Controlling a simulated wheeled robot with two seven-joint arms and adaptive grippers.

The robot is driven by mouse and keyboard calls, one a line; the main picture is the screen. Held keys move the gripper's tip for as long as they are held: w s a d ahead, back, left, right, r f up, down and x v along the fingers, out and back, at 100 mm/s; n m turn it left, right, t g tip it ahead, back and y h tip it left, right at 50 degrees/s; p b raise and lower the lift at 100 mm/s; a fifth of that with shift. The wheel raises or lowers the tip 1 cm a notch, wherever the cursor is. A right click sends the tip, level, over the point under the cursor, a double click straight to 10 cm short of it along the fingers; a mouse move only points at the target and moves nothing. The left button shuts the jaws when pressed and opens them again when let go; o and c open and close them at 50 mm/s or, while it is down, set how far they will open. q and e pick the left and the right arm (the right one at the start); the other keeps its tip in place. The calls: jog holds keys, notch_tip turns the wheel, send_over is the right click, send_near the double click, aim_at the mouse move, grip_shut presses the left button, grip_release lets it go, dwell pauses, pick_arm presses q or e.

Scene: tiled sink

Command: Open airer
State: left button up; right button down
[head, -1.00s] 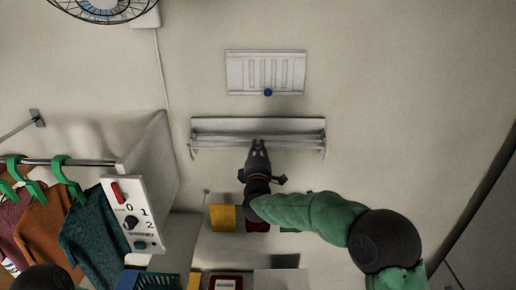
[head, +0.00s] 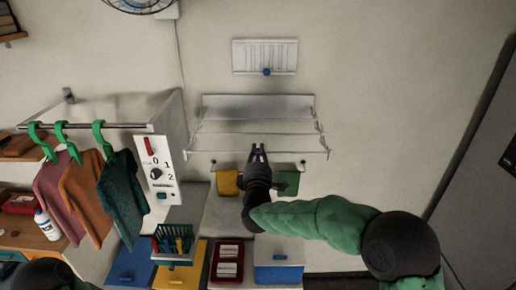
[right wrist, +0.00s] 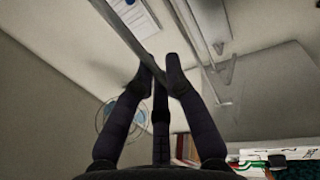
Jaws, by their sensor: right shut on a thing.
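The airer (head: 290,103) is a pale wall rack with a flat back plate. Its thin rails stand out from the wall, and the front rail (head: 300,153) is the farthest out. My right gripper (head: 258,149) is at the middle of this front rail, shut on it. In the right wrist view, the fingers of my right gripper (right wrist: 160,72) close around a long grey bar (right wrist: 122,30) that runs diagonally. The fingers hide the gripped spot. My left gripper is out of view; only a dark part of my left arm shows at the bottom left.
A white vent panel (head: 265,55) with a blue knob is above the airer. Left are a control box (head: 157,170) and clothes on green hangers (head: 98,135). Below hang yellow (head: 228,182) and green cloths (head: 288,183). A fan (head: 138,4) is above. The wall right of the airer is clear.

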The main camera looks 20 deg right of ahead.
jog(key=shift+r+v, duration=0.2)
jog(key=shift+v, duration=0.95)
jog(key=shift+f, duration=0.1)
jog(key=c, duration=1.3)
grip_release()
jog(key=shift+w, duration=0.1)
jog(key=shift+o, duration=0.2)
jog(key=v, duration=1.2)
